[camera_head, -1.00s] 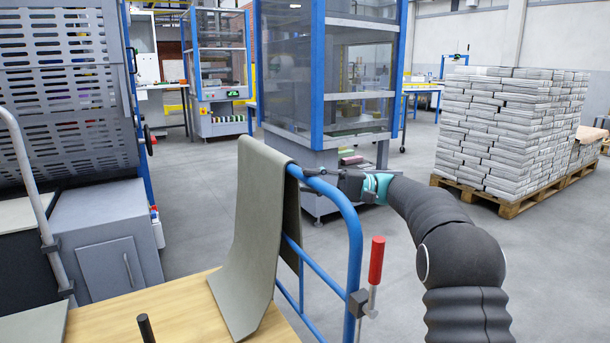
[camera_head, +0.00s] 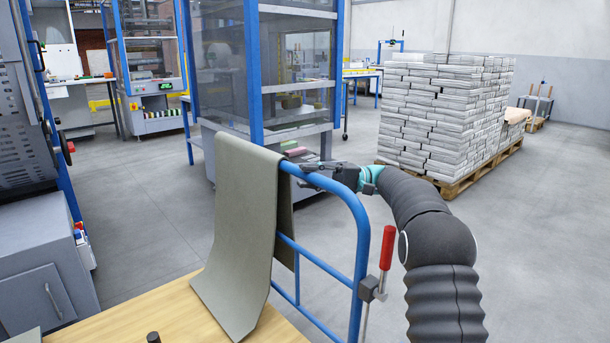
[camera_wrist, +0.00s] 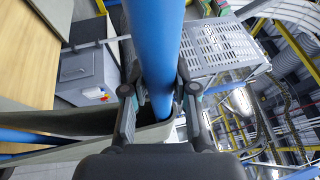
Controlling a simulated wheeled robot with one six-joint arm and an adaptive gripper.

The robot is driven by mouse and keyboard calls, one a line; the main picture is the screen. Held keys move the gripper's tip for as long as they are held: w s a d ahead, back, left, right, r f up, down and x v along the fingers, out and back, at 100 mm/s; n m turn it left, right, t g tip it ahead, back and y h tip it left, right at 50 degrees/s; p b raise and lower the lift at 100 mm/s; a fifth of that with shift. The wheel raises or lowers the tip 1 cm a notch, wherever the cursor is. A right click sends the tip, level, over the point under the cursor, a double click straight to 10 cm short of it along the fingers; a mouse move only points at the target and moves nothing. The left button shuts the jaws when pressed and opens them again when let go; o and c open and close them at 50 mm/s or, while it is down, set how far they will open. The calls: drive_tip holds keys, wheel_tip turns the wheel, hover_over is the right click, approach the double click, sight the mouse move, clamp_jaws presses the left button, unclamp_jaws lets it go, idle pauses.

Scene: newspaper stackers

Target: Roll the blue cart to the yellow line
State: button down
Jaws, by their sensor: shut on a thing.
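The blue cart's tubular handle (camera_head: 358,222) rises at the end of a wooden deck (camera_head: 120,312), low in the head view. A grey-green sheet (camera_head: 238,225) hangs over the handle's top bar and down onto the deck. My gripper (camera_head: 312,170) is at the top bar, just right of the sheet. In the wrist view my gripper's fingers (camera_wrist: 155,105) sit on both sides of the blue tube (camera_wrist: 155,45), shut on it. The cart's wheels are out of view. I see no yellow line on the floor.
A pallet of stacked newspapers (camera_head: 442,115) stands at the back right. A blue-framed glazed machine (camera_head: 265,85) stands behind the handle. A grey cabinet (camera_head: 45,295) is at the left. Open grey floor (camera_head: 140,195) lies between them.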

drive_tip(key=shift+w+d, duration=0.2)
drive_tip(key=shift+d, duration=0.15)
drive_tip(key=shift+f, duration=0.1)
drive_tip(key=c, duration=0.9)
unclamp_jaws()
drive_tip(key=shift+a, duration=0.1)
